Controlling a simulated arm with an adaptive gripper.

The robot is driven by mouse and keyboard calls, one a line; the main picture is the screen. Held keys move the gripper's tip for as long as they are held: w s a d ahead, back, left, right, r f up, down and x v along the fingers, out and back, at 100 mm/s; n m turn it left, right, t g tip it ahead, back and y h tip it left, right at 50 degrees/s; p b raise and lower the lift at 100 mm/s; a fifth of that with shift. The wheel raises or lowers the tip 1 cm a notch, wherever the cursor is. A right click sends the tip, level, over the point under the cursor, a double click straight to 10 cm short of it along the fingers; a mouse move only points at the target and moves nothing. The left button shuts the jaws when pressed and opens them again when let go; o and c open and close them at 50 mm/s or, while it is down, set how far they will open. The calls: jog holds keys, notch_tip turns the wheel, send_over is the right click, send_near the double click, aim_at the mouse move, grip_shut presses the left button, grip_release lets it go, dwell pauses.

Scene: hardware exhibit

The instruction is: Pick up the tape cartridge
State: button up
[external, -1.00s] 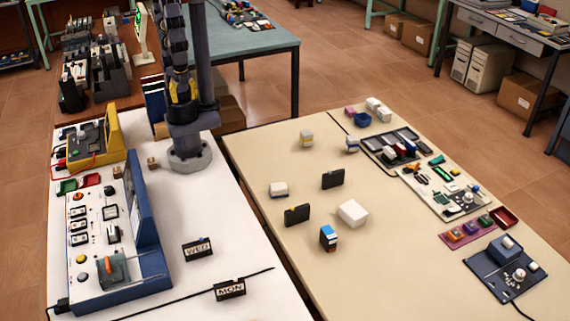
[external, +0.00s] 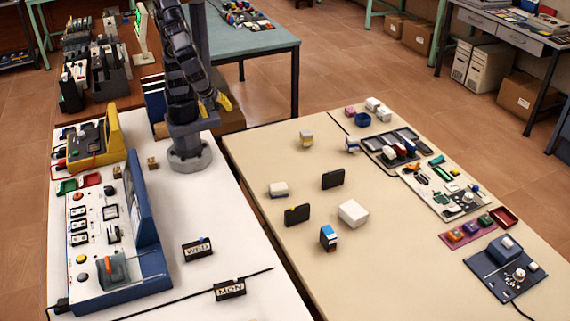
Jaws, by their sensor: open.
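Two black, flat, cartridge-like blocks stand upright on the beige table. One black block (external: 332,178) is near the middle; the other black block (external: 296,214) is nearer the camera and to the left, with a small yellow mark on top. I cannot tell which of them is the tape cartridge. My gripper (external: 224,103), with yellow parts, hangs beside my arm above the far left end of the tables. It is open, small in the view and well apart from both blocks.
A white box (external: 353,213), a blue-and-white block (external: 328,237) and a cream block (external: 278,190) stand near the black blocks. Trays and small parts line the table's right side. A blue-framed control panel (external: 147,225) stands on the white table. The beige table's near left is clear.

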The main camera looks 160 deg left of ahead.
jog(key=w+a+f+m+y, duration=0.3)
jog(key=w+a+f, duration=0.1)
jog(key=w, duration=0.3)
jog(key=m+t+y, duration=0.3)
jog(key=m+y, duration=0.4)
jog(key=m, duration=0.5)
send_near(309, 214)
jog(key=shift+h, duration=0.3)
jog(key=shift+s+x, duration=0.2)
jog(key=shift+x, duration=1.4)
jog(key=shift+s+x, duration=0.2)
jog(key=shift+x, duration=1.45)
jog(key=shift+d+f, duration=0.1)
jog(key=shift+f, duration=0.05)
grip_shut()
